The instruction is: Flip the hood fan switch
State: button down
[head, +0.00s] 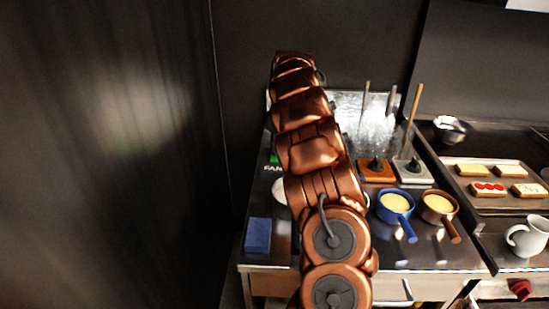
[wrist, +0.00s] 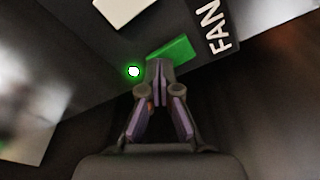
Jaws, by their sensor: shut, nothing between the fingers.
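The fan switch is a green rocker (wrist: 172,51) in the wrist view, beside a black label reading FAN (wrist: 212,25). A small round lamp (wrist: 134,71) glows green to its left. In the head view, a sliver of green (head: 274,157) and the FAN label (head: 270,168) show just left of my arm. My gripper (wrist: 159,68) is shut and empty, its tips at the near edge of the green rocker. I cannot tell whether they touch it. My arm hides the gripper in the head view.
A blue pan (head: 396,203) and a copper pan (head: 439,204) stand right of my arm. A blue sponge (head: 257,235) lies at the counter's left front. A white mug (head: 527,238) stands at far right. A dark wall panel (head: 110,150) fills the left.

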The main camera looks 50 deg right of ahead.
jog(key=shift+f, duration=0.2)
jog(key=shift+r, duration=0.1)
jog(key=shift+r+p, duration=0.65)
jog(key=shift+r, duration=2.8)
